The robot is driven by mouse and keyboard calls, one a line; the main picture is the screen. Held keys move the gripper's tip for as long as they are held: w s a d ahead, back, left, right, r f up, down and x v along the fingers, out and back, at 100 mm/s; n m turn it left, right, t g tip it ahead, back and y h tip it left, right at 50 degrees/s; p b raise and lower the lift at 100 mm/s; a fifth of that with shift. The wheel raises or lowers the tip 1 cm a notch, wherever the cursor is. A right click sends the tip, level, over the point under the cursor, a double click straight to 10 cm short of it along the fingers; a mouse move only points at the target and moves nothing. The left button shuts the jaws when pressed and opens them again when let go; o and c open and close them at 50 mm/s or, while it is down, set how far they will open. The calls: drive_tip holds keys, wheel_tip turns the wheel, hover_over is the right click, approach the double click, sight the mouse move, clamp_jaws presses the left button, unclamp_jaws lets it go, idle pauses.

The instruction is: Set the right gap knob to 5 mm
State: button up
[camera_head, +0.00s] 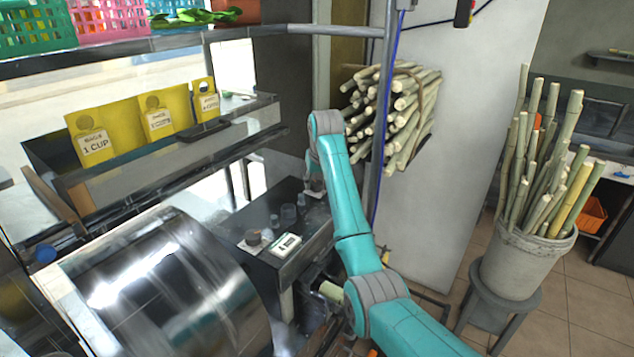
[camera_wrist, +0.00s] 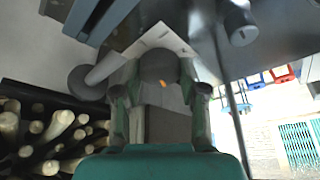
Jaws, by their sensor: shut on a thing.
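In the wrist view a round dark grey knob (camera_wrist: 160,66) with a small orange mark sits between the two fingers of my gripper (camera_wrist: 160,92), which is shut on it. A white plate (camera_wrist: 152,40) lies behind the knob; its scale is not readable. In the head view my gripper (camera_head: 314,190) is at the far right end of the dark machine top (camera_head: 262,213), largely hidden by my arm. The knob there is hidden. Another grey knob (camera_head: 253,238) stands on a pale plate at the near left of the same top, apart from my gripper.
A small white display box (camera_head: 286,245) and several small clear cups (camera_head: 288,215) stand on the machine top. A metal post (camera_head: 382,110) rises beside my arm. Cane bundles hang behind (camera_head: 400,105) and stand in a bucket (camera_head: 515,265) at right. A shiny drum (camera_head: 165,285) fills the lower left.

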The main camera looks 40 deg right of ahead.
drive_tip(key=m, duration=0.2)
drive_tip(key=m+g+h, duration=0.1)
drive_tip(key=m, duration=0.1)
drive_tip(key=shift+w+a+m, duration=0.1)
drive_tip(key=shift+a+m, duration=0.05)
drive_tip(key=shift+m, duration=0.15)
drive_tip(key=m, duration=0.2)
drive_tip(key=m+g+h, duration=0.1)
drive_tip(key=m, duration=0.1)
drive_tip(key=shift+m+g, duration=0.3)
drive_tip(key=m+g, duration=0.1)
drive_tip(key=m, duration=0.1)
drive_tip(key=m+g, duration=0.1)
drive_tip(key=m, duration=0.2)
drive_tip(key=shift+w+h, duration=0.15)
drive_tip(key=shift+h, duration=0.25)
drive_tip(key=shift+f+m+g+y, duration=0.1)
drive_tip(key=shift+m+g+y, duration=0.4)
drive_tip(key=shift+m, duration=1.5)
drive_tip(key=shift+g, duration=0.3)
drive_tip(key=o, duration=1.1)
drive_tip(key=shift+h, duration=0.3)
